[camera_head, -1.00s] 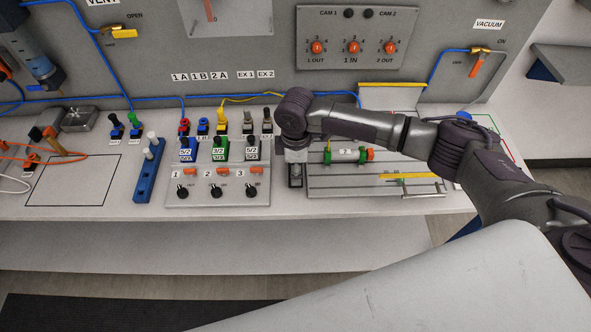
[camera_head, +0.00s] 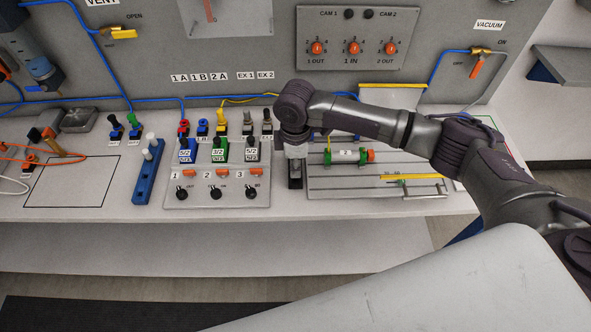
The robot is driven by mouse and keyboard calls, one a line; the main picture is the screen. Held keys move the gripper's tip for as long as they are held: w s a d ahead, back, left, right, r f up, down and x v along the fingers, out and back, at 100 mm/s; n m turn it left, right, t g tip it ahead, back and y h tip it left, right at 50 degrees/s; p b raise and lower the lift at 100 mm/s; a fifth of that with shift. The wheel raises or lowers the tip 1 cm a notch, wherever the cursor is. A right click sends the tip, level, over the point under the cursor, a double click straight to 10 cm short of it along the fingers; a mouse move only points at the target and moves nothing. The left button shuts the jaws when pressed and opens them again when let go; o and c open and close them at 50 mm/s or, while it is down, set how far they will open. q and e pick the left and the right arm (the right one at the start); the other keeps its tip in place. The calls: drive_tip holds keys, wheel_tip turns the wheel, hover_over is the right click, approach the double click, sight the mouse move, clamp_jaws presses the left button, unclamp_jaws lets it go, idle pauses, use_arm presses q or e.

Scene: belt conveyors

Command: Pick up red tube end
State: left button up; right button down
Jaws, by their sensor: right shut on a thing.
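My right gripper (camera_head: 295,180) points down at the left end of the slotted plate, well to the right of that red end. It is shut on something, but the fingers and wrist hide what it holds. My left gripper is not in view.
The slotted plate (camera_head: 330,188) carries a green-ended cylinder (camera_head: 346,156) and a yellow strip (camera_head: 410,177). Left of my gripper are the valve block (camera_head: 215,172) and a blue rack (camera_head: 147,180).

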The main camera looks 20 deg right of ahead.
drive_tip(key=shift+w+r, duration=0.1)
drive_tip(key=shift+r, duration=0.65)
drive_tip(key=s+d+r+b, duration=0.3)
drive_tip(key=s+d+r, duration=0.2)
drive_tip(key=d, duration=0.5)
wheel_tip(320, 180, up, 2)
drive_tip(key=shift+s+d+r, duration=0.15)
drive_tip(key=shift+s+r, duration=0.1)
drive_tip(key=shift+s, duration=0.1)
